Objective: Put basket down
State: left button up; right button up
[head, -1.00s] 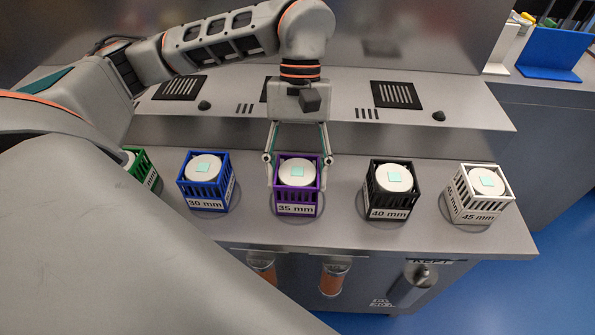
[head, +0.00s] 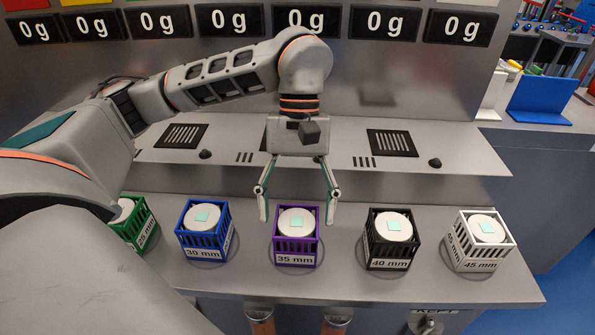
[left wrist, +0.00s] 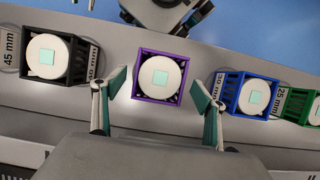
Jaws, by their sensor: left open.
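The purple basket (head: 297,250), labelled 35 mm, stands upright on the grey counter with a white round tub (head: 297,222) in it. My left gripper (head: 299,220) is open and empty, its fingers apart above and behind the purple basket. In the left wrist view the purple basket (left wrist: 138,75) shows just beyond and between the open fingertips (left wrist: 158,88), with the tub (left wrist: 160,77) inside. My right gripper is not in view.
In the same row stand a green basket (head: 146,232), a blue basket (head: 194,243), a black basket (head: 376,250) and a white basket (head: 464,252). A raised shelf (head: 345,178) runs behind them. Displays reading 0 g (head: 300,21) hang above.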

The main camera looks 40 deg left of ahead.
pick_arm(q)
jog(key=v, duration=0.9)
jog(key=shift+p, duration=0.35)
jog(key=shift+r, duration=0.1)
